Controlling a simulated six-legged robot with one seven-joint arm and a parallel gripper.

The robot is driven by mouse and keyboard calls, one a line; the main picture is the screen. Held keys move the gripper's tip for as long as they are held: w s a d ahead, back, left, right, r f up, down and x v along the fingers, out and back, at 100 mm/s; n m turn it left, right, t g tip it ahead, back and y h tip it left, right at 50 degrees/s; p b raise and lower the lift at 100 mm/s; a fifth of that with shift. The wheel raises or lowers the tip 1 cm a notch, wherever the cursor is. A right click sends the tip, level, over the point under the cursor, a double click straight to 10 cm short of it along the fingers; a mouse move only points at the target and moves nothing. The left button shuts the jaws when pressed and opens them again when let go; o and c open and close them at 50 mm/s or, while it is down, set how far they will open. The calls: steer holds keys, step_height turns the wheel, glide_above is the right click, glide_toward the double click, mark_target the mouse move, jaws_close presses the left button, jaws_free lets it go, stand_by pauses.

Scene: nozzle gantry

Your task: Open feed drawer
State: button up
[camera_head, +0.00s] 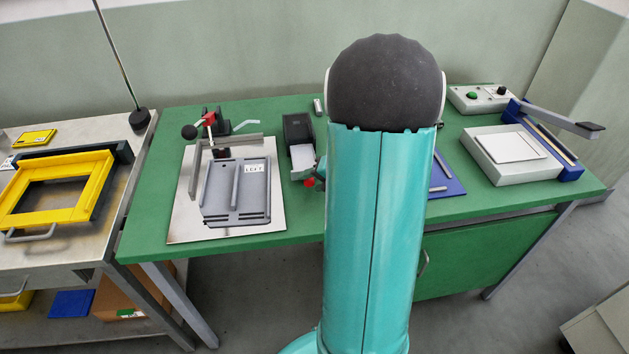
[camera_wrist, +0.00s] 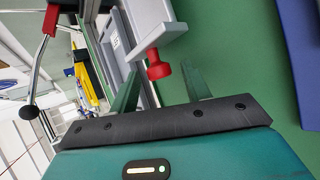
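A small dark box (camera_head: 297,128) on the green table holds a pale drawer (camera_head: 302,157), which I take to be the feed drawer. A red knob (camera_head: 310,183) is at its front end. In the wrist view the pale drawer (camera_wrist: 150,18) shows at the top, with the red knob (camera_wrist: 158,66) on its end. My gripper (camera_wrist: 162,74) is open, its two green fingers apart with the knob between or just beyond their tips. I cannot tell whether they touch it. In the head view my arm hides most of the gripper.
A grey slotted tray (camera_head: 222,205) on a pale plate and a red-and-black clamp (camera_head: 209,122) stand left. A blue mat (camera_head: 448,188) lies partly behind my arm. A pale device (camera_head: 512,152) stands right. A yellow frame (camera_head: 90,205) lies on the left bench.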

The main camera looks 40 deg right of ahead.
steer(key=v, duration=1.3)
steer(key=shift+s+r, duration=0.25)
steer(key=shift+r, duration=0.1)
steer(key=w+a+r+n+g+y, duration=0.1)
steer(key=a+r+n+g, duration=0.15)
steer(key=a+n, duration=0.8)
steer(key=w+a+r+n+g+y, duration=0.1)
steer(key=w+a+r+n+g, duration=0.15)
steer(key=a+n, duration=0.75)
steer(key=s+a+r+n+h, duration=0.1)
steer(key=a+n, duration=0.3)
steer(key=n, duration=0.4)
steer(key=s+a+r+n+h, duration=0.2)
steer(key=s+a+n, duration=0.1)
steer(key=n, duration=0.6)
steer(key=s+a+r+n+t+h, duration=0.1)
steer(key=a+n, duration=0.3)
steer(key=n, duration=0.5)
steer(key=shift+s+a+r, duration=0.3)
steer(key=shift+s+r, duration=0.3)
steer(key=shift+s, duration=0.05)
